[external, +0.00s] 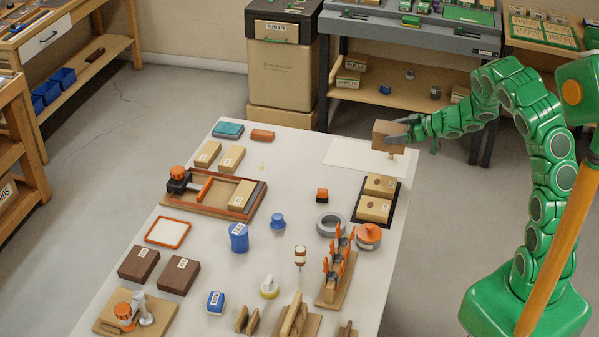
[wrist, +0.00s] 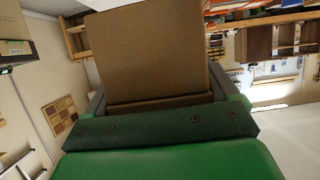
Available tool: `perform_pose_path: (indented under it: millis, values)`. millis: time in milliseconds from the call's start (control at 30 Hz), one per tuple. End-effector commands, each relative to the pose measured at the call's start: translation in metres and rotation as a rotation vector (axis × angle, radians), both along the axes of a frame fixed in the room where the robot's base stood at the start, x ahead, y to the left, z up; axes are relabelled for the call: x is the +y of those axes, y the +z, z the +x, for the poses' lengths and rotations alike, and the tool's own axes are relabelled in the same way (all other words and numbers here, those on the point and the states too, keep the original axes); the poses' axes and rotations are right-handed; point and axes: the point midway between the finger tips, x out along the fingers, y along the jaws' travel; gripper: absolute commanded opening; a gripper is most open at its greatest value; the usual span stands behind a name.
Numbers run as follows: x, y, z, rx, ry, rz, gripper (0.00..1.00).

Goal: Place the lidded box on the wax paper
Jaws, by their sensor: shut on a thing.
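My gripper (external: 408,135) is shut on a brown lidded box (external: 387,136) at the far right of the white table. In the wrist view the box (wrist: 152,55) fills the space in front of my gripper (wrist: 155,110), and a seam runs across it near the jaws. The wax paper (external: 345,154) is a pale sheet at the table's far right corner. The box shows over the right part of the sheet and hides some of it. I cannot tell for sure whether the box touches the sheet or is just above it.
A black mat (external: 359,216) with two tan boxes lies just nearer than the paper. A grey tape roll (external: 330,225) and an orange-topped round container (external: 368,236) stand nearer still. An orange block (external: 262,135) lies at the far left. The table between it and the paper is clear.

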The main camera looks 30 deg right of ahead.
Motion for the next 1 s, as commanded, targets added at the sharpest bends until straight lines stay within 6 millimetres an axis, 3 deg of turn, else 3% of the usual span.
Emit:
perform_pose_path:
  millis: [833,1000]
  values:
    - [0.002,-0.039,0.089,-0.003,-0.001,0.000,0.37]
    - [0.003,-0.055,0.101,0.000,0.000,0.001,0.37]
